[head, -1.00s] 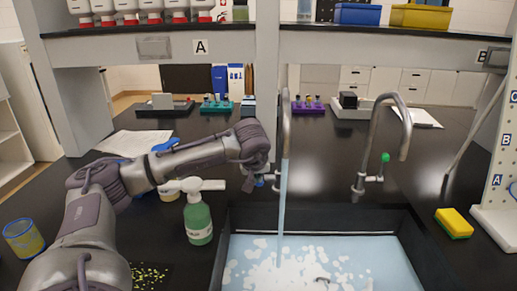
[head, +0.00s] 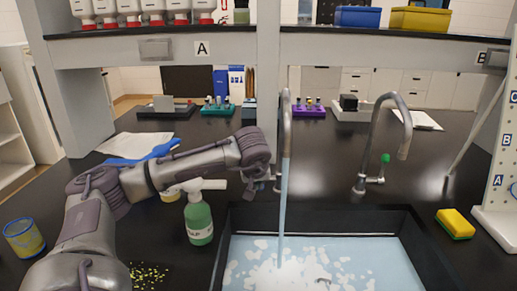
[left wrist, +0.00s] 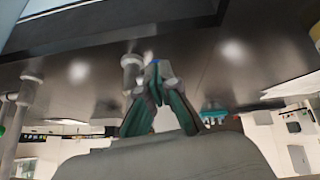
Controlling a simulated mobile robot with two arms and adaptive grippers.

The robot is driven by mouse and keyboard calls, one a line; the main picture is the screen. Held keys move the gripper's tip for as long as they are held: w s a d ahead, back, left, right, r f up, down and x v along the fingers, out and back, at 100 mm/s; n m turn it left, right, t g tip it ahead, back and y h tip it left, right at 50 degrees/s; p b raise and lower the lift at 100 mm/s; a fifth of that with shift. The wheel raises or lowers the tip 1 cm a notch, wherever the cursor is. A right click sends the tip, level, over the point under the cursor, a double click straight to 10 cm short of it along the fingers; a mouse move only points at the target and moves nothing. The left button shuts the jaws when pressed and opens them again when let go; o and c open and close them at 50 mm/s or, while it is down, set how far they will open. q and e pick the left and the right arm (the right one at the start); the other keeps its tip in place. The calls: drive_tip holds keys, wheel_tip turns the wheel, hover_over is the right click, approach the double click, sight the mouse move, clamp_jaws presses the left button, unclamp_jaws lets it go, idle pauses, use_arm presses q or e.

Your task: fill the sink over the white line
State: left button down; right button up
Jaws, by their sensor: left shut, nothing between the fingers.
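The dark sink (head: 408,222) holds pale blue water (head: 395,255) with white foam patches. A stream runs into it from the left tap (head: 286,125). I cannot make out the white line for certain; only a thin pale edge shows at the back of the water. The right tap (head: 376,140) has a green knob and no stream. My left gripper (head: 277,186) is at the left tap's base, partly hidden behind my wrist. In the left wrist view it is shut and empty (left wrist: 156,75), with a small blue knob (left wrist: 161,70) at its tips. My right gripper is out of view.
A green soap bottle (head: 198,218) stands left of the sink, near my left arm. A yellow sponge (head: 455,222) lies to the right, by a white pegboard (head: 500,185). A yellow-blue cup (head: 24,238) stands far left. The back counter holds several tube racks.

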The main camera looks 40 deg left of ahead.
use_arm(q)
drive_tip(key=s+d+r, duration=0.5)
drive_tip(key=s+r, duration=0.1)
drive_tip(key=s, duration=0.2)
drive_tip(key=shift+d+r, duration=0.2)
drive_tip(key=shift+r, duration=0.1)
idle(0.5)
